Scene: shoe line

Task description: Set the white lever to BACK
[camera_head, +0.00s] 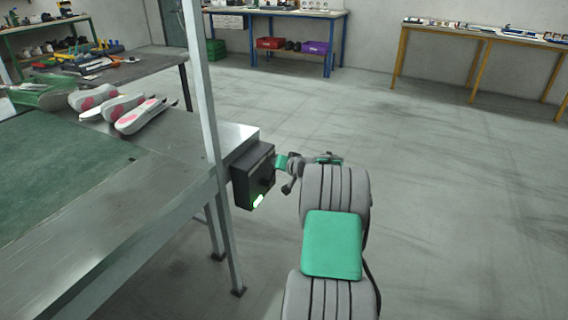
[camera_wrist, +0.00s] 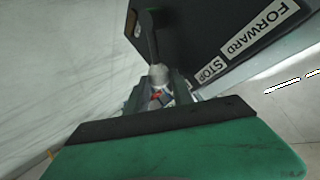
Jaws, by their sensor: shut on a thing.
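The dark control box (camera_head: 254,175) is fixed at the right end of the conveyor table. In the wrist view its black face (camera_wrist: 190,35) carries the labels FORWARD (camera_wrist: 258,27) and STOP (camera_wrist: 212,69). A lever with a dark stem and a whitish knob (camera_wrist: 158,73) stands out from it. My gripper (camera_wrist: 160,92) is shut on the lever at its knob end. In the head view my gripper (camera_head: 283,163) is at the right side of the box, and the lever cannot be made out. No BACK label shows, and the lever's exact setting is unclear.
A metal post (camera_head: 207,110) stands just left of the box. Shoe parts with pink patches (camera_head: 138,115) lie on the table beside a green mat (camera_head: 60,165). Workbenches stand along the far walls. The floor (camera_head: 450,200) to the right is clear.

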